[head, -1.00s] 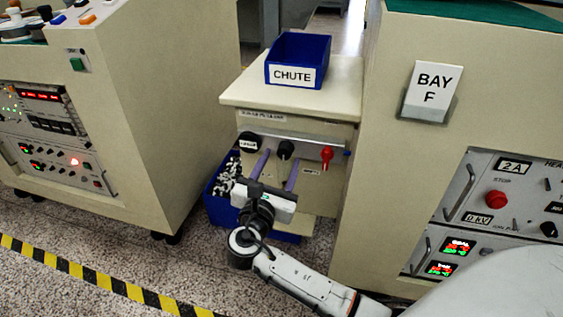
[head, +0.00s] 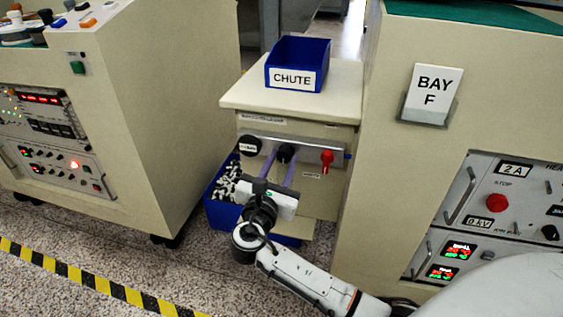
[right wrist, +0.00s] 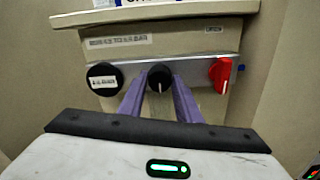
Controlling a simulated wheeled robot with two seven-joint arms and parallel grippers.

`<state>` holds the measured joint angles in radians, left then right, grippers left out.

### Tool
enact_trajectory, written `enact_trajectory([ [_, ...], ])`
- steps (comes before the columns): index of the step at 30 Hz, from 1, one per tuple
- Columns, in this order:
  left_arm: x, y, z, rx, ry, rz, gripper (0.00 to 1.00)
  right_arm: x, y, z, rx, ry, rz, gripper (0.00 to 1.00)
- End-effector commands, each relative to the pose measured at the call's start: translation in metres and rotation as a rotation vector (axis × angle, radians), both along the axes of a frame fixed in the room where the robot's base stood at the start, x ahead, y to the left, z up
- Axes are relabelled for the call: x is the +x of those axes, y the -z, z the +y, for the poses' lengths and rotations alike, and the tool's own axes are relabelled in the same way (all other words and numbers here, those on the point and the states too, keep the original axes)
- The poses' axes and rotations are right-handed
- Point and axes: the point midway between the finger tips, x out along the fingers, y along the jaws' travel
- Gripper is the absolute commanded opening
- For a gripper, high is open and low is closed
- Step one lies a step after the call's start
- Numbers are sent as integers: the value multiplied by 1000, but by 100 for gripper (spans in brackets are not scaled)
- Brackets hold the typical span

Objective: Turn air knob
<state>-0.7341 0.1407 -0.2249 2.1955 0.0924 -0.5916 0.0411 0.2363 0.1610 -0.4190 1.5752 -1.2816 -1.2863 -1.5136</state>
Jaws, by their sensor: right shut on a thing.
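A grey panel (head: 307,155) on the front of the cream cabinet carries three knobs in a row. The middle one is a black knob (head: 285,152) with a pale pointer line, and it also shows in the right wrist view (right wrist: 159,76). My right gripper (head: 284,160) has its two purple fingers shut on the sides of this middle black knob. A black knob with a white label (head: 250,146) is to its left and a red knob (head: 327,158) to its right. The labels are too small to read, so I cannot tell which is marked air. My left gripper is out of view.
A blue CHUTE bin (head: 297,65) stands on top of the cabinet. A blue crate (head: 222,212) with black and white pieces is below the panel. The BAY F machine (head: 380,190) stands close on the right, another cream machine (head: 180,110) on the left.

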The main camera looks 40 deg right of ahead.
Motion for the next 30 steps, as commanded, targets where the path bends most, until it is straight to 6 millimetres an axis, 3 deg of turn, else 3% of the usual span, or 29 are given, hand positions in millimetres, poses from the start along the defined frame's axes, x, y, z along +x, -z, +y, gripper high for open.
enact_trajectory([
  [30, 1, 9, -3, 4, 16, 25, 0, -2, 2, -1, 446, 3, -524, 8],
])
